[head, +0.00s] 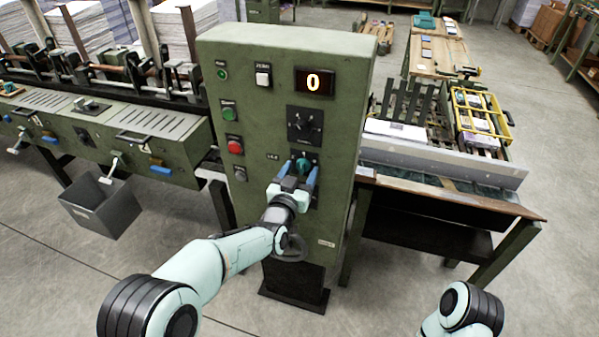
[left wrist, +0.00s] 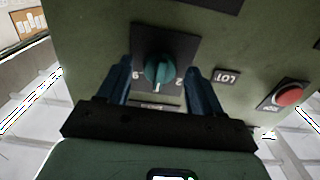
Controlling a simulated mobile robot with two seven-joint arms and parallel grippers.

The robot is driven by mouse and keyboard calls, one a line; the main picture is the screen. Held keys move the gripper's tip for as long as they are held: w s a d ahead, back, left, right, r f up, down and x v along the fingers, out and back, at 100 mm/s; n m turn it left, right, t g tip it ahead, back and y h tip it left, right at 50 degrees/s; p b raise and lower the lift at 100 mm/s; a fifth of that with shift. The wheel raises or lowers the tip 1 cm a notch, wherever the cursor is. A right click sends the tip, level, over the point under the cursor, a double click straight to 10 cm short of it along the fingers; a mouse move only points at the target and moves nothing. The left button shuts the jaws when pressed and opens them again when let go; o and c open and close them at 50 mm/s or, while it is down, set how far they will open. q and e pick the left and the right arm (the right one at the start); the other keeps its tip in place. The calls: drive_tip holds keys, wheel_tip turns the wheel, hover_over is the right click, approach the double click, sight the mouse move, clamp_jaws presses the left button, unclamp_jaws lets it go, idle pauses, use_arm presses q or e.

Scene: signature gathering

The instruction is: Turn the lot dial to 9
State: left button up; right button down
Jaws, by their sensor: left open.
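The lot dial is a teal knob (left wrist: 158,70) on a dark square plate, and it also shows in the head view (head: 302,166) on the front of the green cabinet. My right gripper is out of view; only part of my right arm shows at lower right.
The green control cabinet (head: 262,60) has a display (head: 314,82) reading 0, a dark selector (head: 305,125) above the dial, and green and red buttons at left. A red button (left wrist: 289,94) is near in the wrist view. A machine with a grey bin (head: 100,205) stands left.

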use_arm(q)
drive_tip(key=c, duration=1)
drive_tip(key=shift+c, duration=0.2)
drive_tip(key=shift+m+b, duration=0.8)
drive_tip(key=shift+m, duration=0.1)
drive_tip(key=m+b, duration=0.1)
drive_tip(key=m, duration=0.1)
drive_tip(key=shift+m, duration=0.3)
drive_tip(key=m+b, duration=0.1)
drive_tip(key=m, duration=0.2)
drive_tip(key=shift+m, duration=0.3)
drive_tip(key=shift+a+m+b, duration=0.1)
drive_tip(key=shift+m+b, duration=0.3)
drive_tip(key=shift+m, duration=1.5)
